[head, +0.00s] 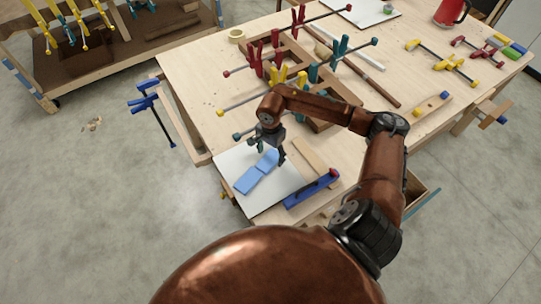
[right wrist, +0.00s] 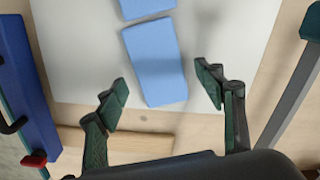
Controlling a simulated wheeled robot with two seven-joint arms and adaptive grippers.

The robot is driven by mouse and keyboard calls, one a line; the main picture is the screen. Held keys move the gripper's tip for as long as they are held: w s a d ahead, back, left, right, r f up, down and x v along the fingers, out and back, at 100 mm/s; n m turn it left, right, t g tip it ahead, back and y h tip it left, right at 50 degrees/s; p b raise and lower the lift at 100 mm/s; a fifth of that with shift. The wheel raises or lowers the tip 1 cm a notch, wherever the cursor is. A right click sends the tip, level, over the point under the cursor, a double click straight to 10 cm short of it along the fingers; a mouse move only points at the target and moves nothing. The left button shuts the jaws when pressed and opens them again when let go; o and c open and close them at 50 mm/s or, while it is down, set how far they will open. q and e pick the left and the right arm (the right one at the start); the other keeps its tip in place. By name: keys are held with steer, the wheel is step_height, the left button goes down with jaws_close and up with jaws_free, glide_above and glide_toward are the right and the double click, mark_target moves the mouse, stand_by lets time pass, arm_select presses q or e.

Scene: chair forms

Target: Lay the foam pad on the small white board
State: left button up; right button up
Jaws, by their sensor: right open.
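Two light-blue foam pads lie end to end on the small white board (head: 272,194) at the front corner of the workbench. The nearer-to-gripper pad (head: 267,160) also shows in the right wrist view (right wrist: 155,62), lying flat with its lower end near the board's edge. The other pad (head: 248,181) is partly cut off at the top of the right wrist view (right wrist: 147,8). My right gripper (right wrist: 163,86) is open and empty, its fingers on either side of the lower end of the nearer pad, apart from it. My left gripper is not in view.
A blue level-like tool (head: 312,190) with a red end and a wooden strip (head: 316,163) lie right of the board. A clamped wooden frame (head: 300,58) stands behind my right gripper. Several clamps and a red kettle (head: 451,11) are farther off. The workbench's left side is mostly clear.

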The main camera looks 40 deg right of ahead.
mark_target(270, 158)
step_height(270, 158, up, 11)
steer(key=shift+r, duration=0.15)
stand_by(0.4)
